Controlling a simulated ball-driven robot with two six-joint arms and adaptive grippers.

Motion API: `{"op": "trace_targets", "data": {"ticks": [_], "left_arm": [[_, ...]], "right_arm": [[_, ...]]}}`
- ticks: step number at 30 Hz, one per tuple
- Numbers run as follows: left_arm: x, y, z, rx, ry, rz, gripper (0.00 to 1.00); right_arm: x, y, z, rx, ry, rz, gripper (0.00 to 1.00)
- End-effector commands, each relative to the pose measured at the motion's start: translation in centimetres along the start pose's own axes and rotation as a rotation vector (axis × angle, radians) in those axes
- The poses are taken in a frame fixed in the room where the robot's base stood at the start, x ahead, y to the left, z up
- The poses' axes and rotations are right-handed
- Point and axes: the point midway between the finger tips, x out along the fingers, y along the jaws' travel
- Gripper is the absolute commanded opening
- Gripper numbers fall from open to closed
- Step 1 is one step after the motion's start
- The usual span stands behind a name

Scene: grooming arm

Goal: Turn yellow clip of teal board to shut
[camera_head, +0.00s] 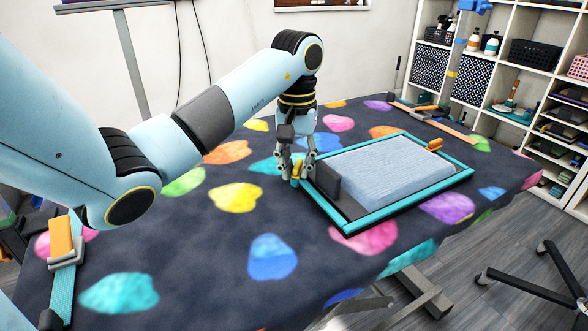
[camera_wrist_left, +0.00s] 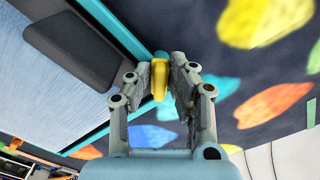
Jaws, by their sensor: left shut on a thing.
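The teal board (camera_head: 357,240) is a teal-rimmed frame with a pale blue ribbed pad (camera_head: 385,175), lying on the patterned table. A small yellow clip (camera_head: 296,170) is at its left corner, largely hidden by my left gripper (camera_head: 296,172). In the left wrist view the yellow clip (camera_wrist_left: 159,80) stands between the fingers of my left gripper (camera_wrist_left: 160,85), which is shut on it. The teal rim (camera_wrist_left: 128,42) and a dark block (camera_wrist_left: 72,48) are beside it. An orange-yellow clip (camera_head: 435,144) shows at the board's far right corner. My right gripper is not in view.
The dark table (camera_head: 200,255) has bright printed patches, with bare room in front of the board. A teal strap with an orange piece (camera_head: 61,238) lies at the left edge. An orange strip (camera_head: 440,124) lies at the back right. White shelves (camera_head: 500,75) stand behind.

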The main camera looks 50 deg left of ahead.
Motion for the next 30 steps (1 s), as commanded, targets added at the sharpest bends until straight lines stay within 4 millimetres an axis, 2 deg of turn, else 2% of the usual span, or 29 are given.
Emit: {"op": "trace_targets", "data": {"ticks": [10,24,30], "left_arm": [[0.1,0.0,0.0,0.010,-0.002,0.001,0.00],[0.3,0.0,0.0,0.213,-0.001,0.001,0.00],[0.1,0.1,0.1,0.248,-0.002,0.002,0.00]], "right_arm": [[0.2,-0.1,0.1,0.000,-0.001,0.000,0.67],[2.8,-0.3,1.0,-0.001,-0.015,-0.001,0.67],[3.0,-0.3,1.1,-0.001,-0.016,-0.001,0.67]]}}
